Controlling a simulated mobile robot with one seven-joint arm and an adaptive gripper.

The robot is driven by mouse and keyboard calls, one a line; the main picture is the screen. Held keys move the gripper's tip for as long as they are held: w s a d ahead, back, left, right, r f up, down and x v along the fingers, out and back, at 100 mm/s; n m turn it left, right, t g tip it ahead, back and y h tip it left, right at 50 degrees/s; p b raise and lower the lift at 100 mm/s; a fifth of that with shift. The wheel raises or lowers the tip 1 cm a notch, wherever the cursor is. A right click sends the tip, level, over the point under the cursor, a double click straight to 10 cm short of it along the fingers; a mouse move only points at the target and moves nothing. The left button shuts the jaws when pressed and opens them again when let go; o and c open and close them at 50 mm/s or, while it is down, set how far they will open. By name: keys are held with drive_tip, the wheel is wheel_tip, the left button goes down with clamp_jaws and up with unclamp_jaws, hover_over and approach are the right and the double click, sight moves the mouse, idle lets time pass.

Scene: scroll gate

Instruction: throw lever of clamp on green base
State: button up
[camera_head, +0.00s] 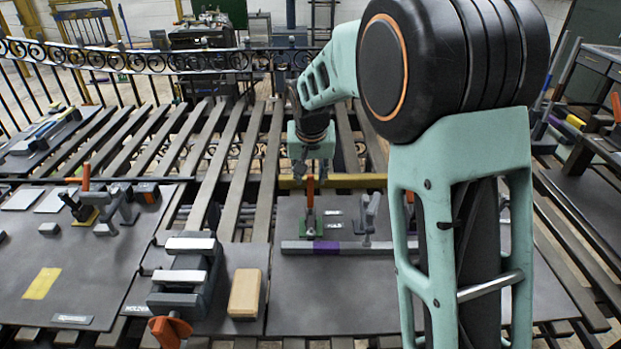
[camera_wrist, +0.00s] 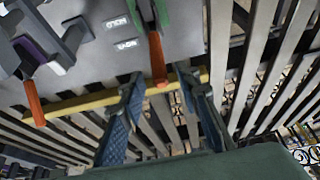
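The clamp on the green base (camera_head: 306,222) stands on the dark plate below my gripper, and its orange lever (camera_head: 310,190) points up. In the wrist view the orange lever (camera_wrist: 157,58) shows between my two fingers in the picture, with a bit of green (camera_wrist: 161,12) behind it. My gripper (camera_head: 312,172) is just above the lever in the head view. In the wrist view my gripper (camera_wrist: 160,88) has its fingers apart, with a gap on both sides of the lever. I cannot tell whether either finger touches it.
A second orange lever (camera_wrist: 33,102) is at the left of the wrist view. A grey bar with a purple part (camera_head: 326,247) lies in front of the clamp. A yellow strip (camera_head: 345,181) runs behind it. A grey vise (camera_head: 185,275) and tan block (camera_head: 245,292) stand at front left.

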sight(311, 192)
drive_tip(key=shift+x, duration=1.2)
drive_tip(key=shift+c, duration=0.5)
clamp_jaws()
